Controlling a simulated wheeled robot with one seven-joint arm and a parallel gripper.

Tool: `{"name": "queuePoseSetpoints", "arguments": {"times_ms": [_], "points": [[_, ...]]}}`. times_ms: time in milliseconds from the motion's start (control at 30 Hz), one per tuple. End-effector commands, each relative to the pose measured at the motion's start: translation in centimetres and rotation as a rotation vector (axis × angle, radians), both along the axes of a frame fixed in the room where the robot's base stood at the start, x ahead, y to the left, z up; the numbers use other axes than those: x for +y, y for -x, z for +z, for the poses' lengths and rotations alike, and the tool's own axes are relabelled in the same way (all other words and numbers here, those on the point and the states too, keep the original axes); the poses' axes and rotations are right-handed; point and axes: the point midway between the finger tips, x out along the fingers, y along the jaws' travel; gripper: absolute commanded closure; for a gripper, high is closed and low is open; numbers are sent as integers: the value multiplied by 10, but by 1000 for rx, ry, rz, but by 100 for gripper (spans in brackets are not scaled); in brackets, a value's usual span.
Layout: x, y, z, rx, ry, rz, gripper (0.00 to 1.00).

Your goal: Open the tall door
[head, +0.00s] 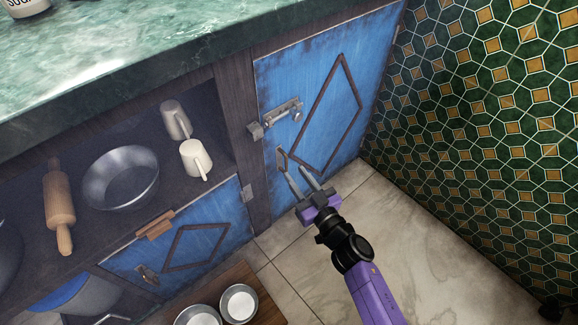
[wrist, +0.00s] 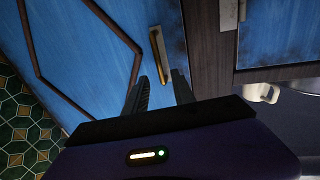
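The tall door (head: 325,90) is blue with a raised dark diamond and looks closed in its dark wooden frame. A metal bolt latch (head: 282,112) sits on its upper left side, beside a catch on the frame; I cannot tell whether the two engage. A small handle (head: 282,160) is below it. In the wrist view the handle is a brass upright piece (wrist: 159,55) on the blue panel. My gripper (head: 298,177) is open and empty just in front of the handle. In the wrist view the handle lies ahead, between the fingertips (wrist: 161,85); contact is not visible.
Left of the door, an open shelf holds mugs (head: 196,160), a metal bowl (head: 121,178) and a rolling pin (head: 59,207). A lower blue door (head: 195,245) and a wooden surface with bowls (head: 239,304) are below. A tiled wall (head: 490,110) stands close right. Floor (head: 430,235) is clear.

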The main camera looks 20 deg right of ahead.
Motion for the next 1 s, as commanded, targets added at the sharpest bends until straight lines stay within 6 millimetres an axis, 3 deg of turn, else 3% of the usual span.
{"name": "queuePoseSetpoints", "arguments": {"times_ms": [300,667,833,1000], "points": [[5,-42,-2,-1,0,1,69],[6,-48,0,0,0,0,69],[6,-48,0,0,0,0,98],[6,-48,0,0,0,0,100]]}}
